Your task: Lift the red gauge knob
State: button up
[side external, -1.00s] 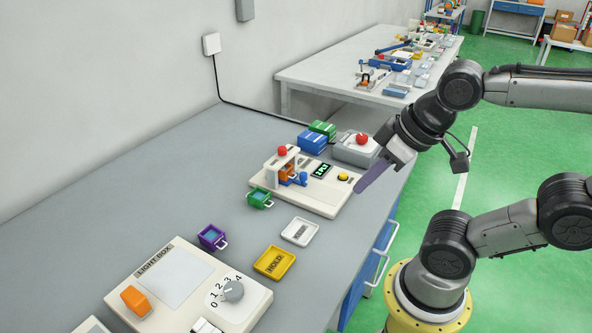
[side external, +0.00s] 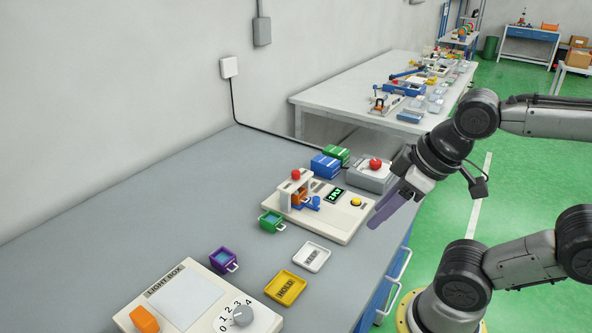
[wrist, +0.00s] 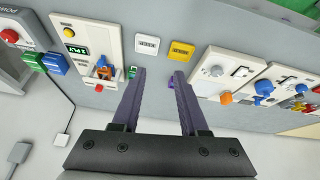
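The red gauge knob (side external: 296,174) is a small red ball on top of a grey bracket gauge (side external: 292,192). The gauge stands on the left part of a cream panel (side external: 340,222) with a green display and a yellow button. In the wrist view the knob (wrist: 99,87) is left of the fingers. My gripper (side external: 375,222) has purple fingers and hangs in the air near the panel's right edge, apart from the knob. In the wrist view my gripper (wrist: 160,72) has its fingers spread, with nothing held between them.
An orange block (side external: 298,198) and blue part (side external: 312,203) sit at the gauge. A grey box with a red button (side external: 375,164) stands behind the panel. Green and purple cups, a white tray (side external: 312,256) and a yellow tray (side external: 286,287) stand in front. The table's left side is clear.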

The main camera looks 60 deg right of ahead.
jog(key=shift+o, duration=1.1)
jog(key=w+r+n, duration=0.4)
jog(key=w+r, duration=0.1)
jog(key=r, duration=0.3)
jog(key=shift+d+r+n, duration=0.3)
jog(key=shift+d, duration=0.1)
jog(key=w+d+r+n+g, duration=0.1)
jog(key=w+d+r+n, duration=0.15)
jog(key=w, duration=0.25)
jog(key=g, duration=0.4)
send_over(296, 171)
notch_tip(296, 171, down, 10)
jog(key=shift+n, duration=0.25)
notch_tip(296, 171, down, 13)
jog(key=shift+a+r, duration=0.1)
grip_shut()
